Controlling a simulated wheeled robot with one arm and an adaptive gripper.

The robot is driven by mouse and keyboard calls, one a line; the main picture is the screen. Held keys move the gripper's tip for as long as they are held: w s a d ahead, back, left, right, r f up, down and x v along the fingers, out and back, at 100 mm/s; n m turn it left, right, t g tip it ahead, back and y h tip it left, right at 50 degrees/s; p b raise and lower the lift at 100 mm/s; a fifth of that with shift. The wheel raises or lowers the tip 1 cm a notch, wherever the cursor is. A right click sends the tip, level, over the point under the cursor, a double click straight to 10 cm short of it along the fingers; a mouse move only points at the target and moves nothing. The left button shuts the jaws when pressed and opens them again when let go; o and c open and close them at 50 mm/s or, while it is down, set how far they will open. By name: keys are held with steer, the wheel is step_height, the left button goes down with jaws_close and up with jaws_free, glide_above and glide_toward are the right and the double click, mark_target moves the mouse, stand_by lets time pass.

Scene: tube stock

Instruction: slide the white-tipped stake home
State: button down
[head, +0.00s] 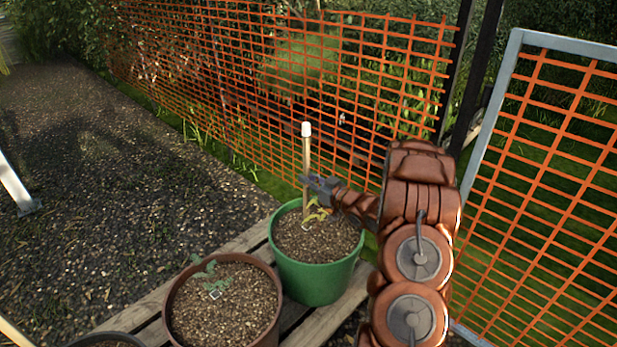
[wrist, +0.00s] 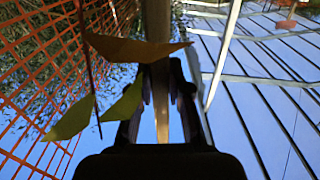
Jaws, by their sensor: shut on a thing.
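The white-tipped stake (head: 306,160) is a thin wooden rod with a white cap, standing upright in the soil of the green pot (head: 316,280). My gripper (head: 308,182) is shut on the stake, above the pot's rim. In the wrist view the stake (wrist: 158,65) runs between the two fingers of my gripper (wrist: 159,90). A small plant (head: 315,213) with yellowish leaves grows beside the stake. Its leaves (wrist: 125,48) hang close to the fingers in the wrist view. The stake's lower end is hidden in or behind the soil and plant.
A brown pot (head: 222,310) with a green seedling stands to the left on wooden slats (head: 150,308). Another dark pot rim (head: 105,341) shows at the bottom edge. Orange mesh fencing (head: 270,70) stands behind, and an orange mesh panel (head: 545,190) on the right. Gravel lies open at left.

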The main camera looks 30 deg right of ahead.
steer(key=shift+f, duration=0.1)
stand_by(0.3)
steer(key=shift+f, duration=1.45)
steer(key=c, duration=1)
jaws_free()
steer(key=shift+v, duration=6)
steer(key=shift+r, duration=0.15)
